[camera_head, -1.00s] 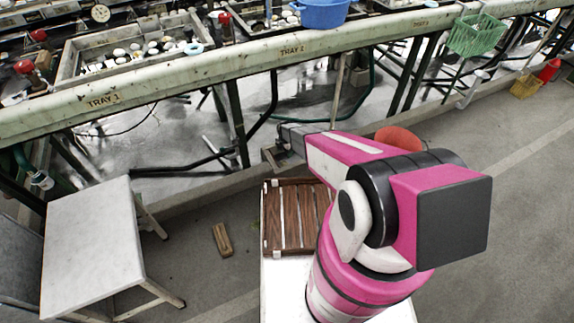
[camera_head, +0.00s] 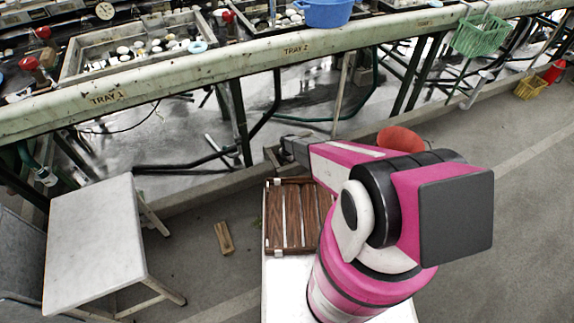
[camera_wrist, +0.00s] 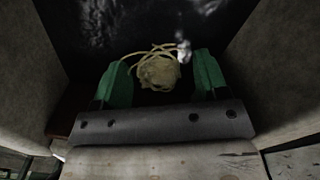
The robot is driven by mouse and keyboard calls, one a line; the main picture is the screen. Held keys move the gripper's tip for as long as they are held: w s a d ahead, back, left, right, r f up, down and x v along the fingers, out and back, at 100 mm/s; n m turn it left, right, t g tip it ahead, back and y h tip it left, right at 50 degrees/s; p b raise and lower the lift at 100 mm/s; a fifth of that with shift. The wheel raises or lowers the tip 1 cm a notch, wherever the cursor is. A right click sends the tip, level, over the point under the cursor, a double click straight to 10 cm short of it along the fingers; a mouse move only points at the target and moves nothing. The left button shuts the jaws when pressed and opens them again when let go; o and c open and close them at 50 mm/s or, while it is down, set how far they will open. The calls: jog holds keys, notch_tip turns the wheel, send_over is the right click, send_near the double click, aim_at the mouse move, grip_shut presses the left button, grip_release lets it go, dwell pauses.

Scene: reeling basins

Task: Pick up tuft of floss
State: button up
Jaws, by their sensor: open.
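The tuft of floss (camera_wrist: 157,74) is a pale yellow, tangled bundle with loose strands trailing up and to the left in the wrist view. It lies on a dark surface. My gripper (camera_wrist: 161,66) is open, with one green finger on each side of the tuft. Dark gaps show between the tuft and both fingers, and I cannot tell how far below the fingertips it lies. In the head view, my gripper end (camera_head: 290,146) reaches low in front of the bench; the fingers and the tuft are not discernible there.
Grey walls (camera_wrist: 275,65) flank the dark space in the wrist view. A small whitish thing (camera_wrist: 184,50) lies beside the right finger. In the head view are a slatted wooden rack (camera_head: 287,243), a white stool (camera_head: 95,235), a wooden block (camera_head: 224,238) and the bench rail (camera_head: 210,68).

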jog(key=c, duration=1)
